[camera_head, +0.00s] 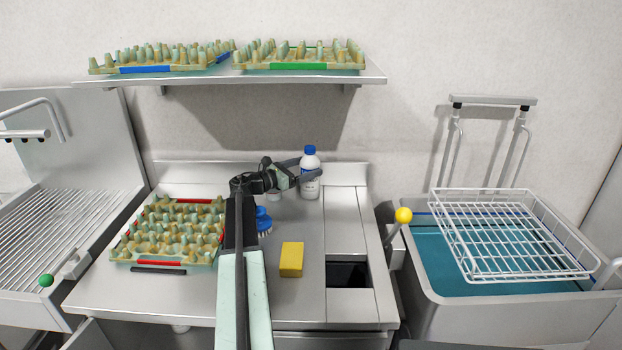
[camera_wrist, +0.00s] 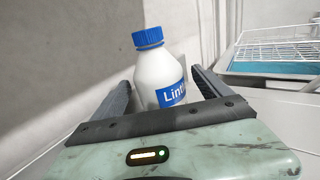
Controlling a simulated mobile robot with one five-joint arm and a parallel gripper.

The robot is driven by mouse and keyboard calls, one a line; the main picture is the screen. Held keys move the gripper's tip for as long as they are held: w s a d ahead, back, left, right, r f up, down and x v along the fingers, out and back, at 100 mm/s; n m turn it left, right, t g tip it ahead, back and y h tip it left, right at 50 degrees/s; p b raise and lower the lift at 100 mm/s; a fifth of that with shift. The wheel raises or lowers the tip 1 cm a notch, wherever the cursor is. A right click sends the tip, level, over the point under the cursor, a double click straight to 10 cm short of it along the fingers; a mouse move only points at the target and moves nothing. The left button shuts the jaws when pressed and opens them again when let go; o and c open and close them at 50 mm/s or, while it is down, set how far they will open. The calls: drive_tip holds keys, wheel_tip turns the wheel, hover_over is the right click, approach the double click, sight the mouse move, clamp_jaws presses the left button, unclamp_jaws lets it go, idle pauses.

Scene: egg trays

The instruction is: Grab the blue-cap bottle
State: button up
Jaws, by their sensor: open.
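The blue-cap bottle (camera_head: 310,184) is white with a blue cap and stands upright at the back of the metal counter, close to the backsplash. In the wrist view the bottle (camera_wrist: 156,75) shows a blue label with partly hidden lettering. My gripper (camera_head: 306,170) is open and reaches the bottle from the left in the head view. In the wrist view my gripper (camera_wrist: 162,90) has one dark finger on each side of the bottle. The bottle's lower part is hidden behind the gripper body. I cannot tell whether either finger touches it.
A blue brush (camera_head: 264,221) and a yellow sponge (camera_head: 291,259) lie on the counter (camera_head: 205,301). An egg tray (camera_head: 162,262) with red strips is at the left. Two more egg trays sit on the shelf (camera_head: 220,78) above. A sink with a wire basket (camera_head: 510,235) is at the right.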

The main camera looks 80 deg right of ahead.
sight(316, 162)
drive_tip(key=x, duration=0.4)
drive_tip(key=shift+s+d+r, duration=0.25)
drive_tip(key=shift+d, duration=0.1)
clamp_jaws()
drive_tip(key=shift+r, duration=0.1)
